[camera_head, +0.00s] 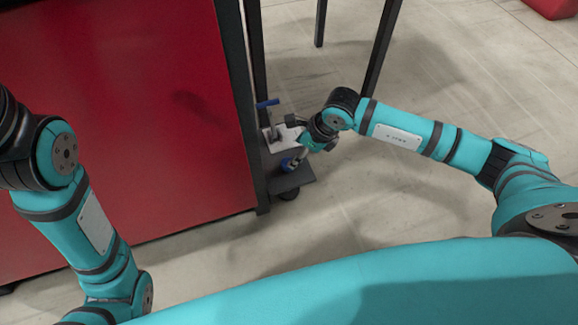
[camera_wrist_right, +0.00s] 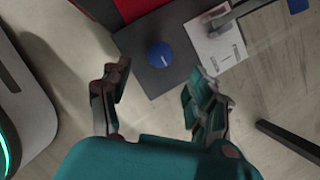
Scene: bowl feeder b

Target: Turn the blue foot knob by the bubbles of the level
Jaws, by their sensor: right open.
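The blue foot knob (camera_wrist_right: 159,54) is round with a pale line on top and sits on a dark plate (camera_wrist_right: 150,82) in the right wrist view. In the head view the knob (camera_head: 287,165) is small and partly covered by my right gripper (camera_head: 297,150). My right gripper (camera_wrist_right: 159,80) is open and empty, its fingers apart on either side of the knob and not visibly touching it. The level's bubbles cannot be made out. My left arm shows at the left of the head view, but its gripper is out of the picture.
A white printed plate (camera_wrist_right: 222,46) with a grey lever lies beside the knob. A blue handle (camera_head: 267,103) stands above it. A red cabinet panel (camera_head: 130,120) and dark frame post (camera_head: 243,100) are close to the left. The floor (camera_head: 400,210) to the right is clear.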

